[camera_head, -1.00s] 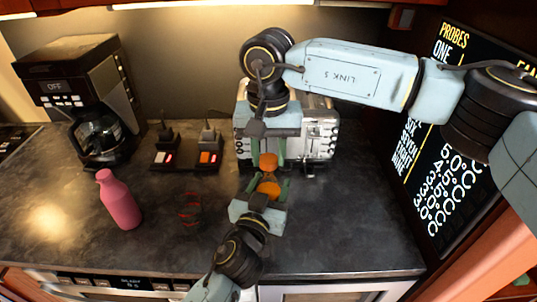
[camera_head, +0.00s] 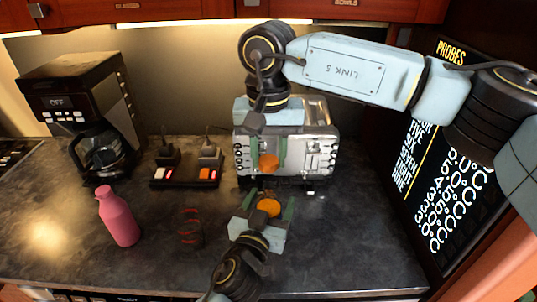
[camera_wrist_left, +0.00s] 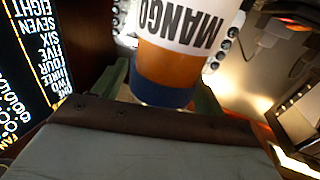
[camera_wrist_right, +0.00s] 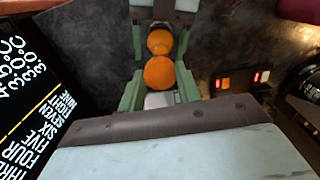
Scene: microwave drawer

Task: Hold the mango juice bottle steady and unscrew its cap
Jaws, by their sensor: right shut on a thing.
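The mango juice bottle (camera_wrist_left: 165,65) is orange with a white MANGO label and a dark blue band. It fills the space between the fingers of my left gripper (camera_head: 268,208), which is shut on it above the counter's middle. In the head view its round orange top shows between those fingers. My right gripper (camera_head: 268,161) is shut on a round orange piece, seemingly the cap (camera_wrist_right: 159,73), in front of the toaster. The right wrist view shows the cap apart from the bottle's orange top (camera_wrist_right: 160,40). The bottle's lower part is hidden in the head view.
A silver toaster (camera_head: 318,150) stands close behind my right gripper. The counter's right side (camera_head: 350,230) is clear.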

